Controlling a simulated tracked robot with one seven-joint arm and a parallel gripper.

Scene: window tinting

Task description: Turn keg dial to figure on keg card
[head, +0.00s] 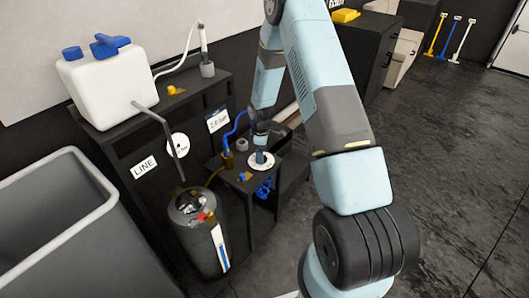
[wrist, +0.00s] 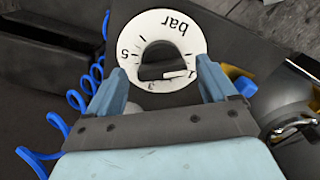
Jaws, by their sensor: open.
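The keg dial (head: 264,167) is a white disc on a small black stand, under my gripper (head: 261,141). In the wrist view the dial (wrist: 160,22) reads "bar", with figures 1, 3 and 5 visible. Its dark knob (wrist: 158,56) has a pale pointer mark near the 1, on the side toward the 3. My gripper (wrist: 163,72) is open, its two blue fingers on either side of the knob. I cannot tell whether they touch it. A white card (head: 217,121) on the black cabinet has small text that seems to read "2.0 bar" or similar.
A keg (head: 203,240) with a gauge strip stands left of the stand. A white jug (head: 108,88) with blue caps sits on the cabinet, above a "LINE" card (head: 144,167). A grey bin (head: 60,230) is at left. Blue coiled hose (wrist: 75,100) hangs beside the stand.

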